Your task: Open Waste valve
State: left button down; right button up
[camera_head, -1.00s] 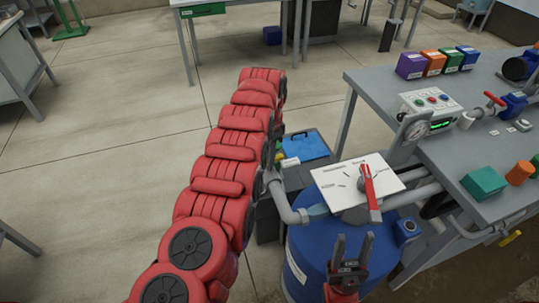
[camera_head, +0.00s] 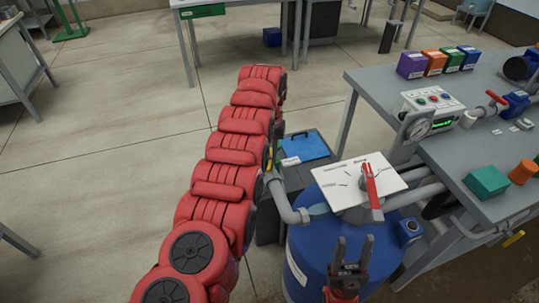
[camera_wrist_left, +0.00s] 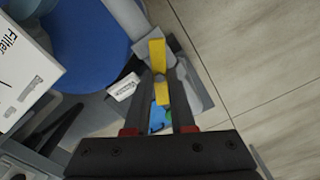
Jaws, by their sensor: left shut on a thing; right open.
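My left gripper (camera_wrist_left: 161,80) is shut on the yellow handle. In the head view my red left arm hides that gripper, and only a sliver of the yellow handle (camera_head: 270,158) shows beside the arm near the grey pipe. My right gripper (camera_head: 353,241) is open and empty above the blue drum (camera_head: 310,262).
A white selector panel (camera_head: 345,180) with a red lever (camera_head: 371,184) stands above the drum. A grey bench (camera_head: 453,158) at right carries colored boxes, a control box (camera_head: 432,104) and a gauge (camera_head: 418,127). Open floor lies left.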

aim_at(269, 158)
pick_arm(q)
jog(key=n, duration=0.5)
jog(key=shift+n+b, duration=0.4)
dwell(0.4)
jog(key=c, duration=0.8)
grip_release()
jog(key=shift+o, duration=0.2)
jog(key=shift+r, duration=0.1)
notch_tip(269, 158, up, 6)
jog(key=shift+w+a+f+p, duration=0.1)
jog(key=shift+a+f+p, duration=0.05)
jog(key=shift+p, duration=0.15)
notch_tip(269, 158, up, 12)
jog(key=p, duration=1.1)
jog(key=shift+f, duration=0.25)
